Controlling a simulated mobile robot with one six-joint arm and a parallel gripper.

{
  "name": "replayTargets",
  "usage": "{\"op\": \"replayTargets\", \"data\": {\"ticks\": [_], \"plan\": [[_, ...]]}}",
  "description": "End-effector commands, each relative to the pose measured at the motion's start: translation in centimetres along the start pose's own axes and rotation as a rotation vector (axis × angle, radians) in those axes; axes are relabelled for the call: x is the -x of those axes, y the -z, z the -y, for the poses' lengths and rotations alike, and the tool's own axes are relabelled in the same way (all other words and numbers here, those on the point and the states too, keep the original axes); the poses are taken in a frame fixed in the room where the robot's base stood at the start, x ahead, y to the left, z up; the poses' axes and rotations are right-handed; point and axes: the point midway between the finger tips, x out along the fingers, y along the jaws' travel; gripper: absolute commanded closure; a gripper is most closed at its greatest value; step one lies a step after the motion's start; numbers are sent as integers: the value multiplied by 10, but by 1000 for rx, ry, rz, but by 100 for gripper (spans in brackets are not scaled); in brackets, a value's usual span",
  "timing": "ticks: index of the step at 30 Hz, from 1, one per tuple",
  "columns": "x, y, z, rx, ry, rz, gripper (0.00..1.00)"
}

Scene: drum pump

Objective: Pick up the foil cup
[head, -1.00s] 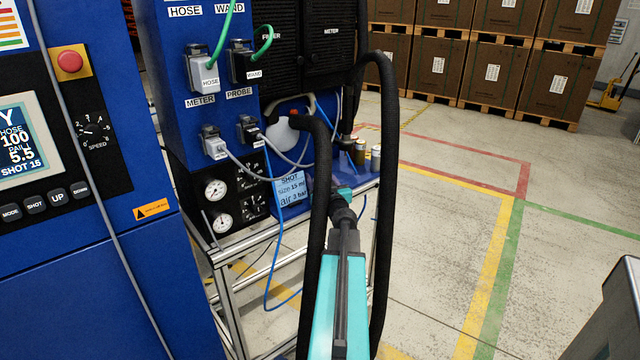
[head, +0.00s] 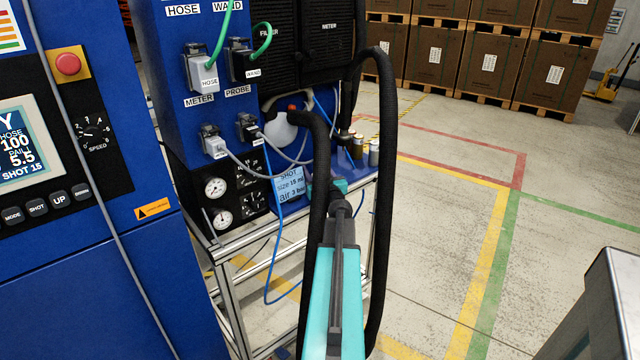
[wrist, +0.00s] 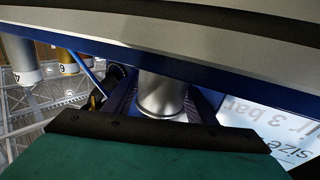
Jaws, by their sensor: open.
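In the wrist view a shiny silver cup (wrist: 162,95), which looks like the foil cup, stands just beyond the dark front edge of my teal gripper (wrist: 160,122). Dark parts lie close on both sides of it; I cannot tell whether they touch it. The foil cup cannot be made out there, behind my arm.
Small cans (head: 374,152) stand on the shelf (head: 362,181) to the right of my gripper; numbered ones (wrist: 22,62) show in the wrist view. Open floor lies to the right.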

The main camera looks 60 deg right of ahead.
Motion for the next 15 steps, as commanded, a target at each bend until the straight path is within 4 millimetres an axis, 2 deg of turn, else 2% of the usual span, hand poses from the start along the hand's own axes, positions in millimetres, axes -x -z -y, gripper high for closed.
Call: {"op": "replayTargets", "data": {"ticks": [1, 6, 15], "plan": [[0, 0, 0, 0, 0, 0, 52], [0, 0, -1, 0, -1, 0, 80], [0, 1, -1, 0, -1, 0, 80]]}}
